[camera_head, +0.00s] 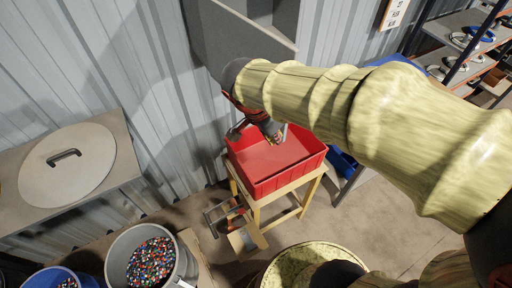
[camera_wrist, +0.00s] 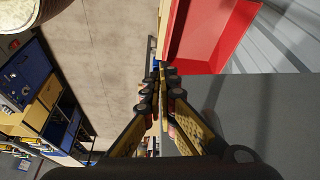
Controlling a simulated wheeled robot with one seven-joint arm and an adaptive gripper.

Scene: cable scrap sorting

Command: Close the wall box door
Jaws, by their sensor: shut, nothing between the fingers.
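The grey wall box (camera_head: 286,18) is on the corrugated wall at the top of the head view. A flat grey panel (camera_head: 225,35), which looks like its door, stands out from it, open. My arm crosses in front of its lower edge. My gripper (camera_head: 277,136) is below the panel, above the red bin, pointing down. In the wrist view my gripper (camera_wrist: 160,80) has its fingertips together with nothing between them. A broad grey surface (camera_wrist: 260,105), probably the door, lies close along the fingers' right side; I cannot tell if they touch.
A red bin (camera_head: 262,188) stands on a wooden stand (camera_head: 258,215) below my gripper. A bench with a round lid (camera_head: 68,165) is at left, buckets of granules (camera_head: 118,250) at lower left. Shelves (camera_head: 455,70) stand at right. Some floor (camera_head: 330,225) is clear.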

